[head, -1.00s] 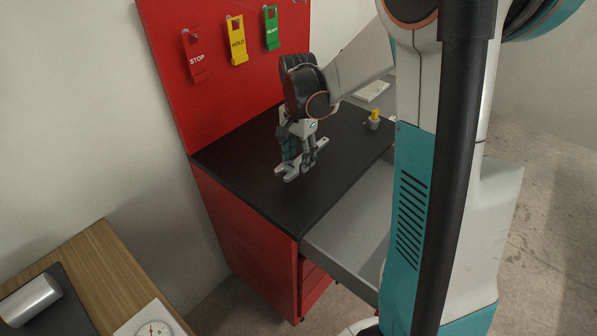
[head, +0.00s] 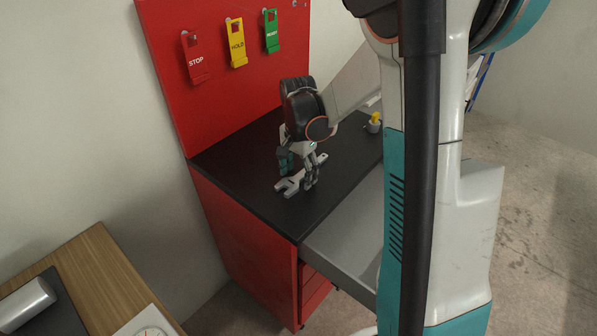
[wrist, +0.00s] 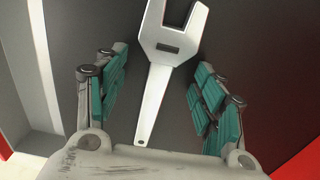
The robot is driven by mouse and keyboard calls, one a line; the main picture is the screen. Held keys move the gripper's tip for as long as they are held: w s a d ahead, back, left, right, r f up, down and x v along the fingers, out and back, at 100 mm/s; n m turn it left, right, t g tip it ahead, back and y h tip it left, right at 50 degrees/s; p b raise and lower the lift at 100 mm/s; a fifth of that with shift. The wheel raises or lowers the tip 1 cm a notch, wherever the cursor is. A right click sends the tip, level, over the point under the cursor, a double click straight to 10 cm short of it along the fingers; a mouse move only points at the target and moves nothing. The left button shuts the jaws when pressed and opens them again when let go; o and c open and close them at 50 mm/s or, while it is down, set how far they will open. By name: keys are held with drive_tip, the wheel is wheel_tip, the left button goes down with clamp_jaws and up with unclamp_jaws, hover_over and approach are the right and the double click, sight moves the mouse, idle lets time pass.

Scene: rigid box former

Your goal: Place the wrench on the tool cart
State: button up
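The silver wrench (head: 290,186) lies flat on the black top of the red tool cart (head: 240,186). In the wrist view, the wrench (wrist: 158,92) runs lengthwise between my fingers, its open jaw toward the top of the picture and the holed handle end toward my palm. My gripper (head: 299,176) is just above the cart top, over the wrench. In the wrist view, my gripper (wrist: 158,90) is open, with its teal-padded fingers apart and a gap on both sides of the wrench. In the head view the fingers hide part of the wrench.
A red back panel holds STOP (head: 195,58), HOLD (head: 237,42) and READY (head: 271,32) tags. A small cup with a yellow item (head: 374,124) stands on the cart's right. A wooden desk (head: 85,265) is at lower left.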

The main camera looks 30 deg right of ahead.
sight(298, 176)
drive_tip(key=shift+r, duration=0.1)
wheel_tip(298, 176, up, 12)
drive_tip(key=p, duration=0.4)
idle(0.3)
idle(0.4)
